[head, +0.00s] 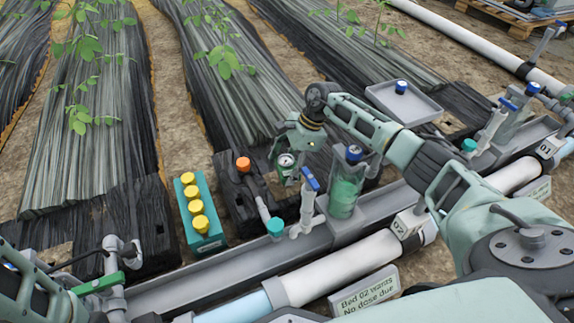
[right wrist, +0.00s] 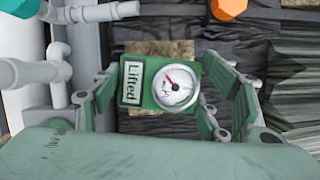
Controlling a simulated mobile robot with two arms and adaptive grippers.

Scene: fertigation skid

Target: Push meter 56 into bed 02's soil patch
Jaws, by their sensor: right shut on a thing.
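The meter (head: 286,161) has a green body and a round white dial with a red needle. In the right wrist view the meter (right wrist: 176,85) carries a label reading "Lifted". My right gripper (head: 287,168) is shut on it, with fingers on both sides, and holds it over the black mulch area of the middle bed. Brown soil (right wrist: 155,48) shows behind the meter in the right wrist view, framed by black mulch. The meter hides much of it, and I cannot tell whether its lower end touches the soil. My left gripper does not show.
A blue-topped valve (head: 308,198) and a clear green-filled cylinder (head: 346,185) stand close by the right gripper. A sign (head: 364,294) begins "Bed 02".

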